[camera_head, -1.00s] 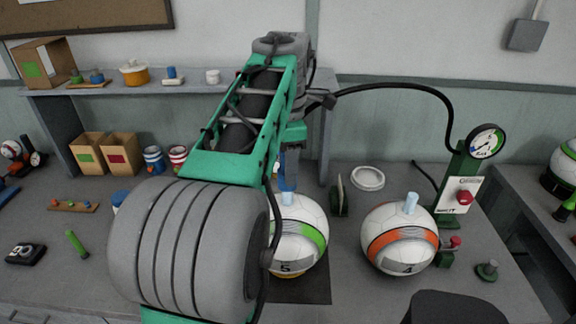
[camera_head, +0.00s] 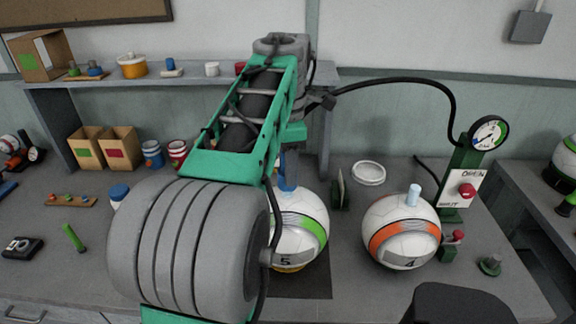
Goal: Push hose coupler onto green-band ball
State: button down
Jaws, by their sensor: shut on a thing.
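The green-band ball (camera_head: 306,236), white with a "5" on its front, sits on a dark mat (camera_head: 312,283) in the middle of the table. My arm hides its left side. My gripper (camera_head: 287,180) points down right above the top of this ball, largely hidden behind my green arm link. A black hose (camera_head: 405,84) arches from the gauge post to my gripper. The coupler at the hose end is hidden by my arm, and I cannot tell whether it touches the ball.
An orange-band ball (camera_head: 400,232) marked "4", with a pale blue stub on top, stands to the right. Behind it is a green post with a round gauge (camera_head: 488,133) and an open/shut sign with a red knob (camera_head: 467,190). A white ring (camera_head: 369,173) lies behind.

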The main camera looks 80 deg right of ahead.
jog(key=shift+f+b, duration=0.4)
jog(key=shift+f, duration=0.2)
jog(key=c, duration=0.8)
grip_release()
jog(key=shift+o, duration=0.2)
jog(key=shift+r, duration=0.1)
notch_tip(320, 180, up, 8)
jog(key=shift+f+p, duration=0.15)
jog(key=shift+p, duration=0.35)
